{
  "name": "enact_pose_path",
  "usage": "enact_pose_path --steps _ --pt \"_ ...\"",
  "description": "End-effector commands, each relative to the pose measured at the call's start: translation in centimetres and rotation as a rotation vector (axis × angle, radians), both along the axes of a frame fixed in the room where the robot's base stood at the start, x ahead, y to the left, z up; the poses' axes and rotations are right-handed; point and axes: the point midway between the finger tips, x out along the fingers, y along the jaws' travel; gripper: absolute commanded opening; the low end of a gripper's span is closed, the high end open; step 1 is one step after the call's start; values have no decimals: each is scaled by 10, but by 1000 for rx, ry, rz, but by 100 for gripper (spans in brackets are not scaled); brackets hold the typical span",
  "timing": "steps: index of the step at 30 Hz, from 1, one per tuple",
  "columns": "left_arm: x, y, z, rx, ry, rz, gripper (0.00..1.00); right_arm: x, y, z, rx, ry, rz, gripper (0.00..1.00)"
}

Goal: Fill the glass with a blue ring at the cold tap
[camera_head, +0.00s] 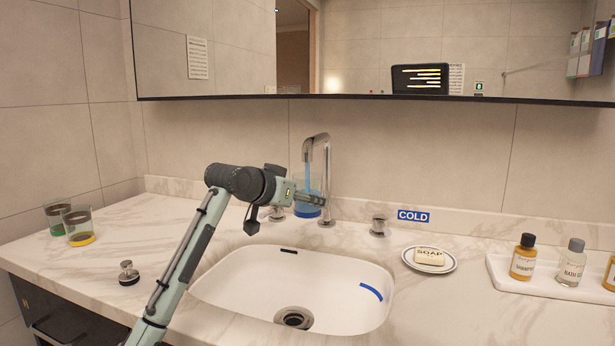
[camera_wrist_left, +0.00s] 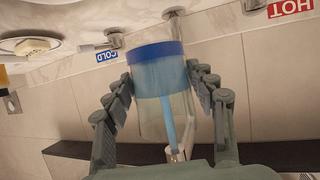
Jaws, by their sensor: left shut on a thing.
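The glass with a blue ring (camera_head: 308,209) is under the spout of the chrome tap (camera_head: 328,170) at the back of the basin. My left gripper (camera_head: 302,197) is shut on it from the left. In the left wrist view, which is upside down, the glass (camera_wrist_left: 153,105) sits between both fingers and looks upright. A blue stream of water (camera_head: 307,170) falls from the spout into the glass. The cold knob (camera_head: 379,226) stands beside the blue COLD sign (camera_head: 413,216). My right gripper is not in view.
The white basin (camera_head: 240,285) has a drain (camera_head: 295,317). A green-ringed glass (camera_head: 57,219) and yellow-ringed glass (camera_head: 79,228) stand far left. A soap dish (camera_head: 451,268) and bottle tray (camera_head: 498,272) are right. The mirror (camera_head: 230,90) hangs above.

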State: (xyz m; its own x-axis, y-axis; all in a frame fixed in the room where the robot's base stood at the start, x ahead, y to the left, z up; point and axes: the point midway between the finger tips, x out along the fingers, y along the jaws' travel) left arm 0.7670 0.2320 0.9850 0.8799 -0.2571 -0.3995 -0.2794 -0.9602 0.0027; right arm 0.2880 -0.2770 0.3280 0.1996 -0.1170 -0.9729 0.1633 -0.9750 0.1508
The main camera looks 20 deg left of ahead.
Motion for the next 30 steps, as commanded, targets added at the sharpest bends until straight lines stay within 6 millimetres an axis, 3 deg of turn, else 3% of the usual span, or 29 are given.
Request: enact_pose_path --steps 18,30 --pt "-84 -27 1 1 -4 -1 20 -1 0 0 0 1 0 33" --pt "-93 -30 1 0 -3 1 20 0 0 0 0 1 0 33"
